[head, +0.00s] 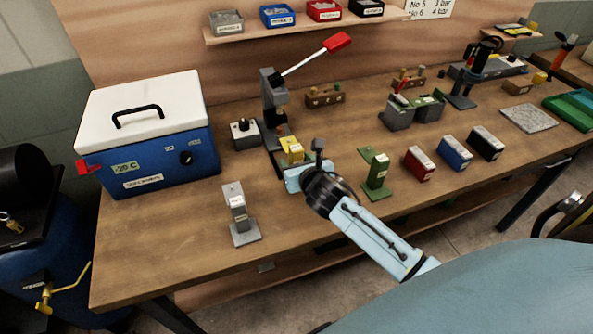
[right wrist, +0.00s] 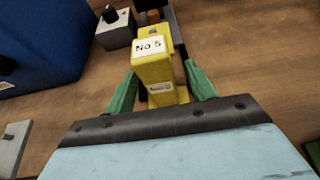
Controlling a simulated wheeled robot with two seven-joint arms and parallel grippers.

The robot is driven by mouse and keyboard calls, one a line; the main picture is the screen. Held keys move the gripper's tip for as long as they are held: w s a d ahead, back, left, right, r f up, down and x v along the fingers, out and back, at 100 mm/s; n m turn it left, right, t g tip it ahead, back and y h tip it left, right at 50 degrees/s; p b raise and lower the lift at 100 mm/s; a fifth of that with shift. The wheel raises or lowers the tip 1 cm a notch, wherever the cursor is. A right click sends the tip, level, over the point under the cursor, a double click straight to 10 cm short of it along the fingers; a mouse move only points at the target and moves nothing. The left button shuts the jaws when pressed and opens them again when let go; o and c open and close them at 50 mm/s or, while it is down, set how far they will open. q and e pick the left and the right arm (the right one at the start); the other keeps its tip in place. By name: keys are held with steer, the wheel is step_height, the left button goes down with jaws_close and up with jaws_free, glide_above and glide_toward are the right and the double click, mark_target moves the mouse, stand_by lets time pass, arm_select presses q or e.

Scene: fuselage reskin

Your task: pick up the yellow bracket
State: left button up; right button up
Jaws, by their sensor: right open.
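The yellow bracket (head: 291,149) stands on the wooden workbench in front of the lever press. In the right wrist view the yellow bracket (right wrist: 154,70) is upright and carries a white label reading "No 5". My right gripper (head: 286,168) is just in front of it, at the near side. In the right wrist view its green fingers (right wrist: 158,90) are apart, one to the left and one to the right of the bracket's lower part. Whether the fingers touch it I cannot tell. My left gripper is not in view.
The lever press (head: 270,105) with a red handle stands behind the bracket. A grey control box (head: 245,134) is left of it. A blue cooler (head: 155,155) stands at the left. A grey stand (head: 240,215) and a green stand (head: 376,172) flank my right arm. Bare bench (head: 165,240) lies front left.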

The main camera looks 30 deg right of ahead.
steer(key=shift+w+f, duration=0.15)
steer(key=shift+w, duration=0.15)
steer(key=shift+c, duration=0.2)
jaws_close()
